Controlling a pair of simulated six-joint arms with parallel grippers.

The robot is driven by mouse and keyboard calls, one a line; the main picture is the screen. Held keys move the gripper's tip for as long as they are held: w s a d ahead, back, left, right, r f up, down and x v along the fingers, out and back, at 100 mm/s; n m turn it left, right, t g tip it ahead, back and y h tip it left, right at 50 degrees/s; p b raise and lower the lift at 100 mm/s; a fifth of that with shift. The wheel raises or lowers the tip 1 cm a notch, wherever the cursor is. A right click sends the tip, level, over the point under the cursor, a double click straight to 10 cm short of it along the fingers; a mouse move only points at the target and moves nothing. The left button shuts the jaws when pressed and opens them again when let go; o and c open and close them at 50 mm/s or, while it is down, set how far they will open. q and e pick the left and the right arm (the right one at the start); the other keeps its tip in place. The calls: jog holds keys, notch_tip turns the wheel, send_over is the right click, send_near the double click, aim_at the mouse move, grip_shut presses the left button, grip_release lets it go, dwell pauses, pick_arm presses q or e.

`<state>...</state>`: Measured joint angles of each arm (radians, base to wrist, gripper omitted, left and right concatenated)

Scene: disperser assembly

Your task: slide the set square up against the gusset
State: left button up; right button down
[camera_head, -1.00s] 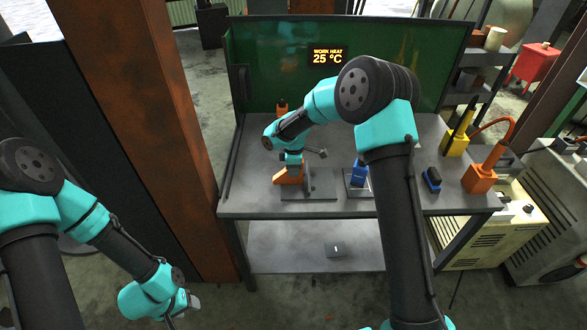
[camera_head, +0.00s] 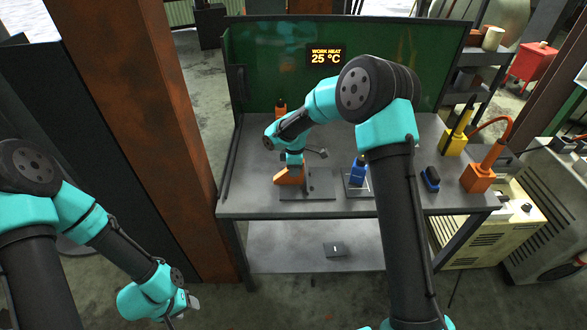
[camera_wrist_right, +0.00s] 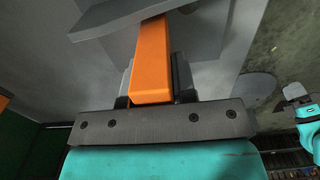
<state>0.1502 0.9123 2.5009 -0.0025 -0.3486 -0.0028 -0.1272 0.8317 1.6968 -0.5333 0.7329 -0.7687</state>
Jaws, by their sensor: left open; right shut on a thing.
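The orange set square (camera_head: 289,176) is at the left part of the bench, under my right gripper (camera_head: 294,166). In the right wrist view the set square (camera_wrist_right: 151,60) shows as an orange bar between the fingers, which are shut on it. Its far end meets or passes under the edge of a grey plate (camera_wrist_right: 120,18), perhaps the gusset; I cannot tell whether they touch. In the head view a grey base plate (camera_head: 318,187) lies just right of the set square. My left gripper (camera_head: 182,307) is open and empty, low at the left, away from the bench.
A blue item (camera_head: 358,172) stands on a small plate right of the base plate. A dark blue block (camera_head: 430,179), an orange tool holder (camera_head: 478,178) and a yellow one (camera_head: 454,143) are further right. A green panel (camera_head: 265,70) closes the back. The bench front is clear.

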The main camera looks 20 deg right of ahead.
jog(key=shift+s+d, duration=0.1)
jog(key=shift+d, duration=0.3)
dwell(0.5)
jog(key=c, duration=0.8)
grip_release()
jog(key=shift+c, duration=0.2)
notch_tip(320, 180, up, 17)
jog(key=shift+r, duration=0.2)
